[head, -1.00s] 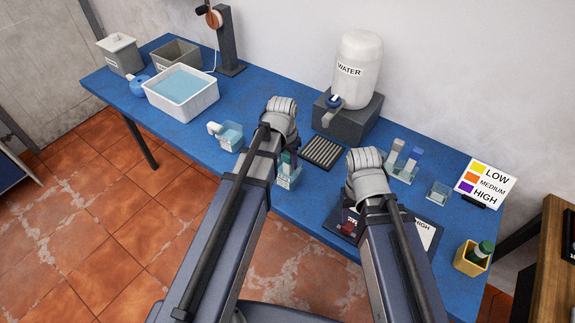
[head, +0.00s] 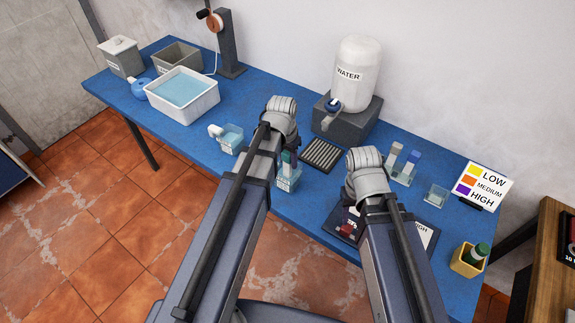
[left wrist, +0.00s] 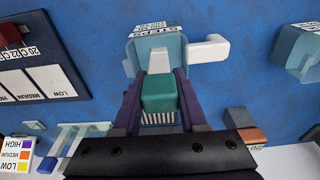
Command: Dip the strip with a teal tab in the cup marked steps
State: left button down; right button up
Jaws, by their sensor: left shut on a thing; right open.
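My left gripper (left wrist: 158,98) is shut on the teal tab (left wrist: 159,92) of a strip. The tab is over the cup marked steps (left wrist: 160,52), a clear blue-tinted cup with a white handle. In the head view the tab (head: 288,157) stands upright just above this cup (head: 288,181).
A ribbed dark rack (head: 322,154) lies behind the cup. Another handled cup (head: 231,138) stands to its left. A holder with other tabbed strips (head: 405,173), a dark card board (head: 424,234) and a small clear cup (head: 437,196) are to the right. The water dispenser (head: 357,75) stands behind.

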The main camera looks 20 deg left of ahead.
pick_arm(q)
jog(key=shift+r+p, duration=4.65)
jog(key=shift+r, duration=0.45)
notch_tip(320, 180, up, 4)
jog(key=p, duration=0.4)
jog(key=shift+f, duration=0.15)
